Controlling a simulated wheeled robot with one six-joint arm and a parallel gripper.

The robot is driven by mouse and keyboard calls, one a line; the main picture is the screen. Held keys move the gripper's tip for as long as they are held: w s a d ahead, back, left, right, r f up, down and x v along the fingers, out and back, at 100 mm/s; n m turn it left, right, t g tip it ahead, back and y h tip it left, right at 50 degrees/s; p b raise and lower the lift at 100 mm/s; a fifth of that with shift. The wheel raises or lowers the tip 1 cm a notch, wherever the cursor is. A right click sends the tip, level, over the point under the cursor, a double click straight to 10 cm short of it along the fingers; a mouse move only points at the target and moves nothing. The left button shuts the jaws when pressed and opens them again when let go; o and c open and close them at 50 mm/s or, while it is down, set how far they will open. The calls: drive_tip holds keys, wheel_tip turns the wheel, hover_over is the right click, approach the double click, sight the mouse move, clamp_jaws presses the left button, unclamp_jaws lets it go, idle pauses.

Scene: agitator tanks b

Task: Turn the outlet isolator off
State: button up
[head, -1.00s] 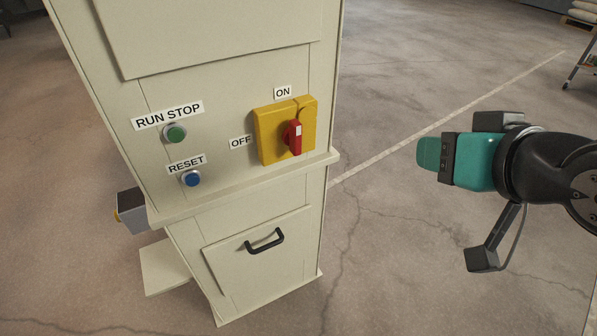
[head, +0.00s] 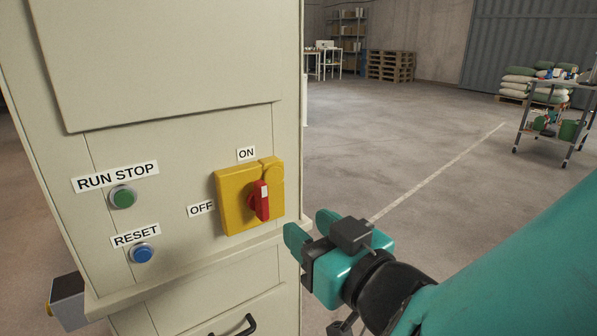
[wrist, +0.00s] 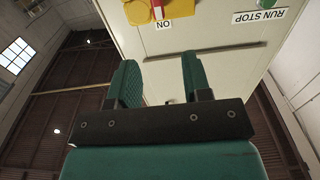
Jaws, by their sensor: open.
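The outlet isolator is a red rotary handle (head: 261,201) on a yellow plate (head: 232,202) on the cream cabinet's front. The handle stands roughly upright, with its white mark toward the ON label (head: 246,154); the OFF label (head: 201,208) is to its left. My gripper (head: 309,227), with teal fingers, is open and empty, to the right of and slightly below the handle, apart from it. In the wrist view the open fingers (wrist: 158,82) point toward the cabinet, and the yellow plate (wrist: 178,9) shows at the top edge, partly cut off.
A green RUN STOP button (head: 123,197) and a blue RESET button (head: 141,253) are left of the isolator. A ledge runs below them, with a black drawer handle (head: 236,327) under it. Open floor lies to the right, with a loaded cart (head: 556,115) far off.

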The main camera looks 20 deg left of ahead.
sight(264, 190)
drive_tip(key=p+x, duration=0.6)
drive_tip(key=p, duration=0.1)
drive_tip(key=p+x, duration=0.3)
drive_tip(key=shift+w+r+p, duration=0.15)
drive_tip(key=shift+r+p, duration=0.25)
drive_tip(key=p+x, duration=0.2)
drive_tip(key=p, duration=0.3)
drive_tip(key=shift+w+a, duration=0.25)
drive_tip(key=shift+a, duration=0.05)
drive_tip(key=shift+w+a+f+p, duration=0.15)
drive_tip(key=shift+w+a+p, duration=0.15)
drive_tip(key=shift+p, duration=0.8)
drive_tip(key=shift+w+a+f+p, duration=0.15)
drive_tip(key=shift+a+f+p, duration=0.05)
drive_tip(key=shift+p, duration=0.25)
clamp_jaws()
